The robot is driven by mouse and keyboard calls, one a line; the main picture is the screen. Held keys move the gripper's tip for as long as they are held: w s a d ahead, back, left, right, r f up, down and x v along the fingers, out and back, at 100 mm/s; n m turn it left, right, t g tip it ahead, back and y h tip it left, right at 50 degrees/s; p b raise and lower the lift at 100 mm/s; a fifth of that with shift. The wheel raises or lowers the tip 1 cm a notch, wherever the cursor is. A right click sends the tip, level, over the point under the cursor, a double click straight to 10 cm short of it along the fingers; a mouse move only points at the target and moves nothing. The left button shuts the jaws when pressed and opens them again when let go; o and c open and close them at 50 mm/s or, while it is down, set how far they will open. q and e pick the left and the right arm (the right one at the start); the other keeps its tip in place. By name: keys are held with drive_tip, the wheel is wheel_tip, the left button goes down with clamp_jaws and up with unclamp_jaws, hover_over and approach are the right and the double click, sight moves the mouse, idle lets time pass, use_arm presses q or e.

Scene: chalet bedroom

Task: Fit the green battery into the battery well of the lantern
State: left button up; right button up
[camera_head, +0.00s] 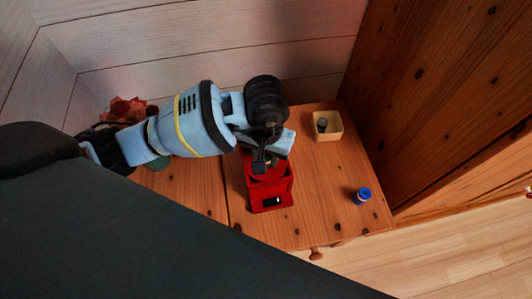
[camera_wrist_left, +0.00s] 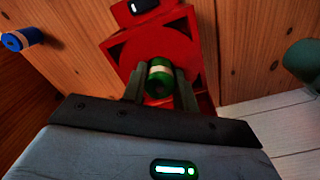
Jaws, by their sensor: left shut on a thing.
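The red lantern (camera_head: 270,193) stands on the wooden cabinet top, below my left gripper (camera_head: 263,164). In the left wrist view, the lantern (camera_wrist_left: 128,48) shows a red face with darker recesses. The green battery (camera_wrist_left: 160,77), with a pale band, is between the fingertips of my left gripper (camera_wrist_left: 160,88), which is shut on it. The battery is over or at the lantern's face. I cannot tell whether its lower end is inside the well, because the battery and fingers hide it. My right gripper is not in view.
A blue battery-like cylinder (camera_head: 362,196) stands to the right of the lantern. A yellow open box (camera_head: 335,133) holding a dark item (camera_head: 322,124) is at the back right. A red plant (camera_head: 128,109) is behind my arm.

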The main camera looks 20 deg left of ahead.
use_arm(q)
drive_tip(key=shift+f, duration=0.1)
drive_tip(key=o, duration=1)
drive_tip(key=shift+c, duration=0.2)
drive_tip(key=shift+r, duration=0.35)
drive_tip(key=shift+r+p, duration=0.9)
drive_tip(key=shift+r, duration=4.95)
